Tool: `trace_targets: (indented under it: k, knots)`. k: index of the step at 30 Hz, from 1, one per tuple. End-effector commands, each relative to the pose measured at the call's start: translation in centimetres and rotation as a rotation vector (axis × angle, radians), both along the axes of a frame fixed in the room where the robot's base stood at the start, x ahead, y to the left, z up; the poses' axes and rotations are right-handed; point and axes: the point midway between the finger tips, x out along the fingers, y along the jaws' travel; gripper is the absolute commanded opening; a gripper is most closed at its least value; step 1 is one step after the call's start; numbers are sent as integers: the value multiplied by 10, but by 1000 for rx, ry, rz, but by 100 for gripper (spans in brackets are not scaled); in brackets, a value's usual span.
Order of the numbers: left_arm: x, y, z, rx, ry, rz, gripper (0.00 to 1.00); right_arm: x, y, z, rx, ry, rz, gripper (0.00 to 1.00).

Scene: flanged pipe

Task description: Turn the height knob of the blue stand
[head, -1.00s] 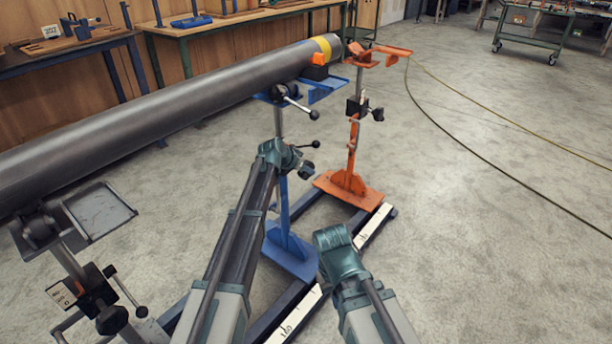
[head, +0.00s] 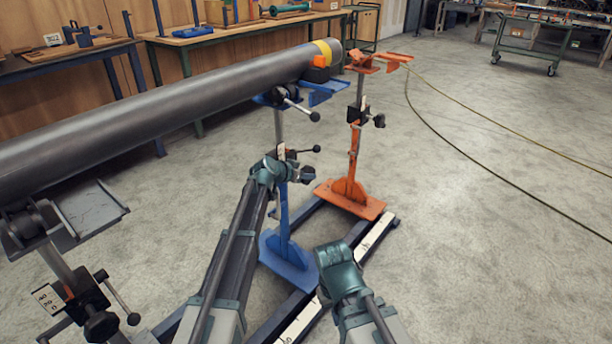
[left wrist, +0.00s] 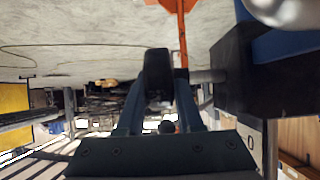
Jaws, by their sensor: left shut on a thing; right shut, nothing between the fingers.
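The blue stand (head: 284,215) stands under the far end of the grey pipe (head: 170,98). Its black height knob (head: 307,174) sticks out at the right of the column, just beyond my left gripper (head: 292,172). In the left wrist view the two fingers (left wrist: 160,95) are shut on the dark knob (left wrist: 157,70), whose shaft runs right to a black block (left wrist: 235,75) on the stand. My right gripper (head: 336,262) is low at the middle, away from the stand, its fingertips hidden by its wrist; it appears shut and empty.
An orange stand (head: 350,190) is right of and beyond the blue one. A black lever (head: 304,150) juts out just above the knob. Another stand (head: 75,300) holds the pipe at lower left. A base rail (head: 300,320) runs along the floor. Open floor lies to the right.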

Motion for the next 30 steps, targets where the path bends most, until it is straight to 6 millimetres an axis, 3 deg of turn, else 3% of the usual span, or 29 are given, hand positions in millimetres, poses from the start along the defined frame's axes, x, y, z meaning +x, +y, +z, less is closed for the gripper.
trace_targets:
  k: [1, 5, 6, 17, 30]
  knots:
    - [-1, 0, 0, 1, 1, -1, 40, 0, 0, 0, 0, 0, 0, 0]
    - [-1, 0, 0, 1, 1, -1, 64, 0, 0, 0, 0, 0, 0, 0]
    - [-1, 0, 0, 1, 1, -1, 65, 0, 0, 0, 0, 0, 0, 0]
    - [-6, 4, 6, 0, 1, 1, 65, 0, 0, 6, 0, 0, -1, 0]
    - [-69, 48, 56, -1, 1, 2, 65, 0, -1, 56, -3, 1, -8, 0]
